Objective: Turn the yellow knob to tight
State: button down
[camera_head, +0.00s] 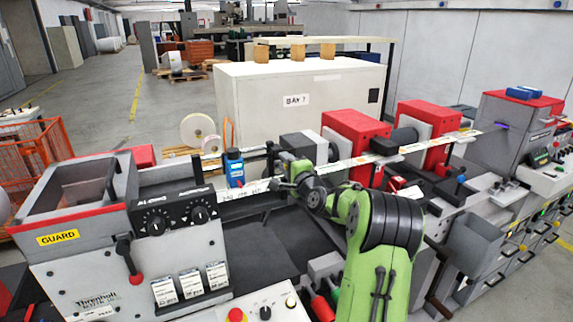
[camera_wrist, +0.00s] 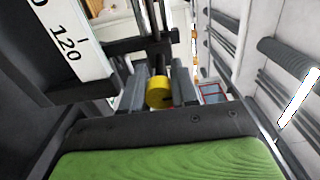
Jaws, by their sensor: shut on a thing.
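The yellow knob (camera_wrist: 158,92) shows in the wrist view as a short yellow cylinder, end toward the camera. My gripper (camera_wrist: 160,82) has its two dark grey fingers on either side of it and is shut on it. In the head view my gripper (camera_head: 284,184) is at the long white scale rail of the rewinder, right of a blue block, and the knob cannot be made out there. No tight mark can be read in either view, so the knob's setting cannot be told.
A blue block (camera_head: 234,168) sits on the rail at left. Red-and-grey units (camera_head: 356,135) stand behind my arm. A control box with black dials (camera_head: 178,212) and a red-knobbed lever is at left.

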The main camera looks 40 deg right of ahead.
jog(key=c, duration=0.9)
grip_release()
jog(key=shift+o, duration=0.2)
jog(key=shift+f, duration=0.1)
